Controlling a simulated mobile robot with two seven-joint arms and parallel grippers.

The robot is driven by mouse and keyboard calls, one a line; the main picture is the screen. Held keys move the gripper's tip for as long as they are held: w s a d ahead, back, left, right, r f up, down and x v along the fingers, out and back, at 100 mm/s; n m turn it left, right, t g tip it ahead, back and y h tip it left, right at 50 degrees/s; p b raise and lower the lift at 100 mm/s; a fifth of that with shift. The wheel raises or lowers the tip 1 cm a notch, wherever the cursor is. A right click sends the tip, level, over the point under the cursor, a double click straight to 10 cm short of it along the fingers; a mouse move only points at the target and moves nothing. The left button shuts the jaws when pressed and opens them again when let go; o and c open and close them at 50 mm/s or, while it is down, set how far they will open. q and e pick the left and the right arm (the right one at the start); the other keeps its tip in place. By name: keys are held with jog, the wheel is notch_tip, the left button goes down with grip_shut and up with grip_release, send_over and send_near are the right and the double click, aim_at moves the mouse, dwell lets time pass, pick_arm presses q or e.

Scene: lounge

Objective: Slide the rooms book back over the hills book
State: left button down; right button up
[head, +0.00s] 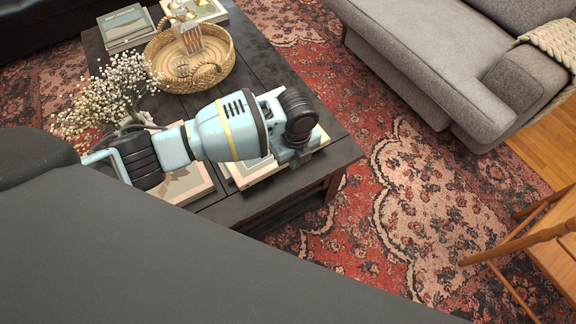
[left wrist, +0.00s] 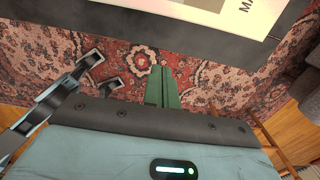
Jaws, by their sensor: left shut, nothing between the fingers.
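Two pale books lie at the near end of the dark coffee table in the head view. One book (head: 188,185) has a pinkish cover and lies to the left. The other book (head: 240,178) lies to the right, mostly hidden under my left arm. I cannot read which is the rooms book or the hills book. A light book with partial lettering shows at the top of the left wrist view (left wrist: 225,13). My left gripper (left wrist: 162,88) has its green fingers together and empty, pointing towards the table edge, apart from that book. My right gripper is not in view.
The coffee table (head: 265,78) also holds a wicker tray (head: 225,70), white flowers (head: 105,95) and a book stack (head: 126,25). A grey sofa (head: 430,60) stands at right, a wooden chair (head: 545,235) at lower right. Patterned rug lies between.

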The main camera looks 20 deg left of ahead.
pick_arm(q)
notch_tip(320, 180, down, 10)
jog(key=shift+r+b, duration=0.25)
jog(key=shift+b, duration=0.9)
jog(key=shift+w+a+f, duration=0.15)
jog(key=shift+w+a, duration=0.3)
jog(key=shift+a, duration=0.1)
jog(key=shift+w+a+f, duration=0.15)
jog(key=shift+w+a, duration=0.25)
jog(key=shift+a, duration=0.15)
jog(key=shift+w+a, duration=0.35)
jog(key=shift+a, duration=0.15)
jog(key=shift+b, duration=0.3)
jog(key=w+a+b, duration=0.1)
jog(key=w+a, duration=0.1)
jog(key=shift+a, duration=0.35)
jog(key=shift+w+a, duration=0.15)
jog(key=shift+w, duration=0.05)
jog(key=shift+s+r, duration=0.1)
